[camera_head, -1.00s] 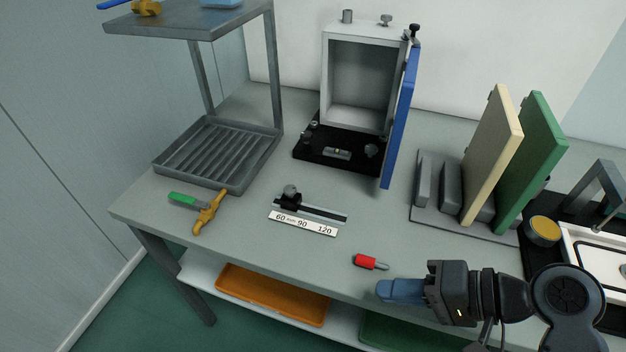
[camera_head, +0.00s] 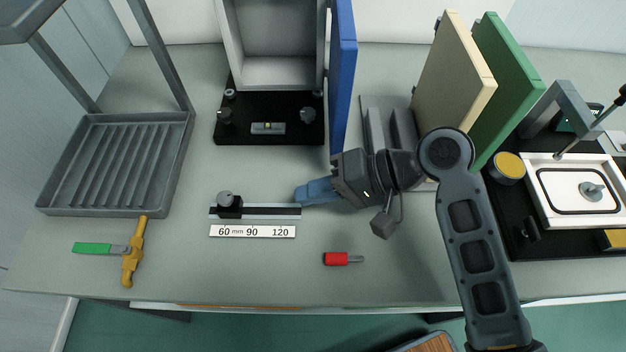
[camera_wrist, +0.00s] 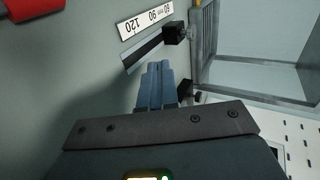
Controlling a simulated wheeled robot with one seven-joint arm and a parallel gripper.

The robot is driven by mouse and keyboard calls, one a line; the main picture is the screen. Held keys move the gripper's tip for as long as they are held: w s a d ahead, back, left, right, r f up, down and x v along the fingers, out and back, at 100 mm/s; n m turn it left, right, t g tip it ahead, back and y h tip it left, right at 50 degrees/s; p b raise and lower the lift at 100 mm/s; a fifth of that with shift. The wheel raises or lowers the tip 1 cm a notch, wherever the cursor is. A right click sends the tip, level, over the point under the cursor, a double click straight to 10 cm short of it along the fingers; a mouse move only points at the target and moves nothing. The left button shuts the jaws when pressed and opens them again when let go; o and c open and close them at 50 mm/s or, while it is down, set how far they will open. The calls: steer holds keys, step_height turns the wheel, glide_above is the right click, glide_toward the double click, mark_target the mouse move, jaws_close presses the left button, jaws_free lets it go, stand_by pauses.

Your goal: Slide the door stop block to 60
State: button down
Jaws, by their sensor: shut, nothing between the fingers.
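The door stop block (camera_head: 230,206) is a small black block with a round grey knob on top. It sits on a short rail (camera_head: 272,211) near the left end, above the 60 mark of the white scale (camera_head: 252,231) reading 60, 90, 120 mm. In the wrist view the block (camera_wrist: 174,33) is at the far end of the rail. My gripper (camera_head: 300,197) has blue fingers, shut and empty, at the right end of the rail, apart from the block. The fingers also show in the wrist view (camera_wrist: 156,68). Whether they touch the rail is unclear.
A box with an open blue door (camera_head: 343,75) stands behind the rail. A red-handled tool (camera_head: 337,258) lies in front of my gripper. A yellow valve with a green handle (camera_head: 131,255) lies at left, by a grey ribbed tray (camera_head: 45,205). Upright panels (camera_head: 452,75) stand at right.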

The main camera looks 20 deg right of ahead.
mark_target(240, 205)
steer(key=x, duration=0.6)
steer(key=shift+a+f, duration=0.2)
steer(key=shift+a, duration=0.15)
steer(key=shift+w+a+r+p, duration=0.1)
steer(key=shift+w+a+p, duration=0.15)
steer(key=shift+a, duration=0.3)
steer(key=shift+w+a+r+p, duration=0.1)
steer(key=shift+w+a, duration=0.15)
steer(key=shift+a, duration=0.3)
steer(key=shift+w+a+f, duration=0.15)
steer(key=shift+w+a, duration=0.05)
steer(key=shift+a, duration=0.4)
steer(key=shift+w+a+p, duration=0.2)
steer(key=shift+a+p, duration=0.4)
